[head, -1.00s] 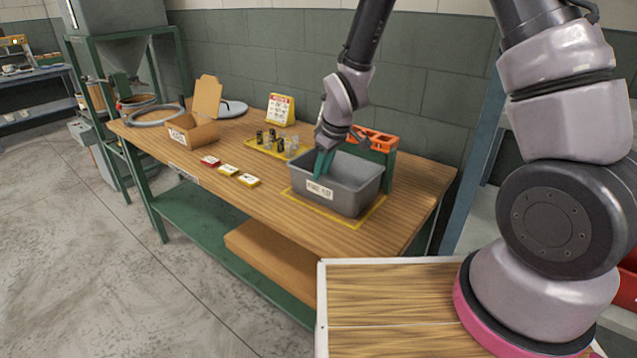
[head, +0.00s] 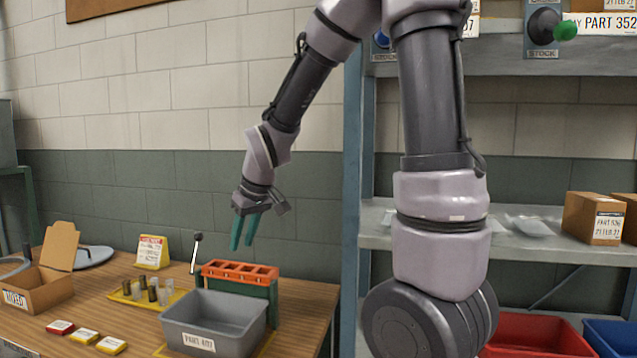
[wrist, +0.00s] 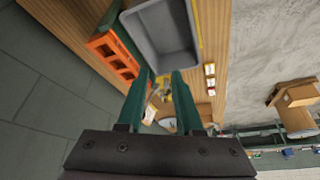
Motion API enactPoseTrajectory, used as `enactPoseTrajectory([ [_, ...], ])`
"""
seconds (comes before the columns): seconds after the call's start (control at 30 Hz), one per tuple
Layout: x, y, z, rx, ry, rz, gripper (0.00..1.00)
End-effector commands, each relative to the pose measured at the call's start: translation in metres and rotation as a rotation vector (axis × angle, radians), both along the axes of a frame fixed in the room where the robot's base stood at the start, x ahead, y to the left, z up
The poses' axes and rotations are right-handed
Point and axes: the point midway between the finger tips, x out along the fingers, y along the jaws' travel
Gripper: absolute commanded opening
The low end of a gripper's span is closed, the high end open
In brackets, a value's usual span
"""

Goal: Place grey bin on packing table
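The grey bin (head: 213,322) with a white part label stands upright on the wooden packing table (head: 310,300), within a yellow outline at its right part. It looks empty in the wrist view (wrist: 160,37). My gripper (head: 245,240) hangs above and behind the bin, clear of it, with its green fingers apart. In the wrist view my gripper (wrist: 162,80) shows a gap between the fingers and nothing held.
An orange-topped green rack (head: 240,272) stands right behind the bin. A yellow tray (head: 125,294) of small cylinders, an open cardboard box (head: 45,285), a sign (head: 151,252) and small cards (head: 85,336) are to the left. A blue-posted shelf (head: 353,200) rises at right.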

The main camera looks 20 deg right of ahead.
Motion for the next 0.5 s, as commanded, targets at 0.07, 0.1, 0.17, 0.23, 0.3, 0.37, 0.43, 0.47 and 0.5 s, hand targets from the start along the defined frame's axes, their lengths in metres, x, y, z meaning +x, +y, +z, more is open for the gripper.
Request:
enactPoseTrajectory([
  [0.07,-0.011,-0.02,0.028,0.034,-0.017,-0.087,0.35],
  [0.1,-0.017,-0.03,0.039,0.051,-0.022,-0.13,0.35],
  [0.17,-0.028,-0.043,0.056,0.077,-0.028,-0.195,0.35],
  [0.23,-0.041,-0.058,0.073,0.11,-0.035,-0.269,0.35],
  [0.3,-0.057,-0.071,0.089,0.145,-0.043,-0.341,0.35],
  [0.37,-0.07,-0.082,0.102,0.176,-0.05,-0.403,0.35],
  [0.43,-0.088,-0.093,0.114,0.213,-0.058,-0.473,0.35],
  [0.47,-0.095,-0.097,0.119,0.229,-0.062,-0.501,0.35],
  [0.5,-0.104,-0.103,0.125,0.25,-0.066,-0.538,0.35],
])
